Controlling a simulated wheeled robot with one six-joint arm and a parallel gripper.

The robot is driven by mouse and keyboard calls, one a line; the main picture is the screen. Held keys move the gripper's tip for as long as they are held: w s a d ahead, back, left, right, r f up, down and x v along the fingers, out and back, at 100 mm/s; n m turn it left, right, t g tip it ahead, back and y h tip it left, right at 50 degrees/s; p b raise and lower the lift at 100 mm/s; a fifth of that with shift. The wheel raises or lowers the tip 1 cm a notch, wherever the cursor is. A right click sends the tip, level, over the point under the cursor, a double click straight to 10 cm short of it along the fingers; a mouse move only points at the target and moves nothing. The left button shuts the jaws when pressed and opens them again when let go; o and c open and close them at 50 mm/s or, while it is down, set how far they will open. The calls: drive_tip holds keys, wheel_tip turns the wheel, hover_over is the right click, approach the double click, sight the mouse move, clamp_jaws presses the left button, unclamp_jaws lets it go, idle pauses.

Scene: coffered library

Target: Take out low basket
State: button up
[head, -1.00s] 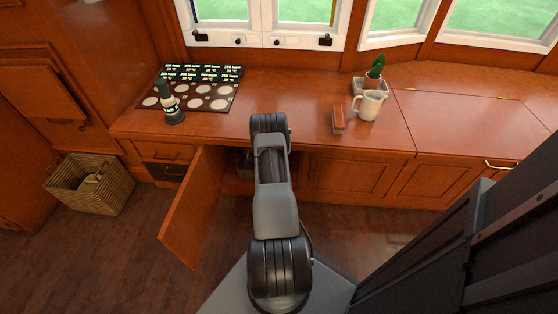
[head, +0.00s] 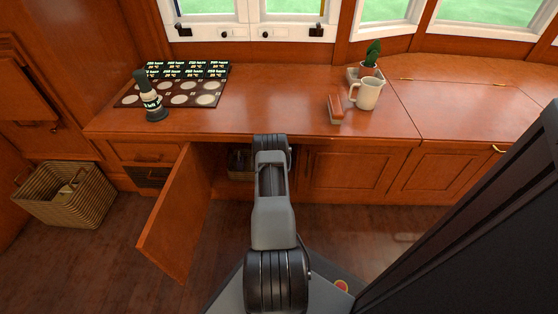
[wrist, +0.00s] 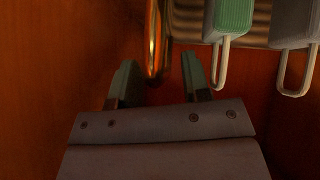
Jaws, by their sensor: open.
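The low basket (head: 240,162) shows partly in the head view, in the open cupboard under the counter, behind my arm. In the wrist view a shiny brass-coloured bar (wrist: 157,45), which looks like its handle or rim, stands just beyond and between my fingertips. My gripper (wrist: 158,80) is open, with one finger on each side of the bar's line and nothing held. A ribbed surface, perhaps the basket's inside (wrist: 263,22), lies at the upper right. A green padlock-like item (wrist: 232,18) and a grey one (wrist: 294,22) lie over it.
The cupboard door (head: 178,215) stands open to the left of my arm. A wicker basket (head: 65,203) stands on the floor at far left.

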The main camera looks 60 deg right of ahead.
drive_tip(key=shift+w+d+f, duration=0.1)
drive_tip(key=shift+d+f, duration=0.1)
drive_tip(key=shift+d, duration=0.05)
clamp_jaws()
idle(0.4)
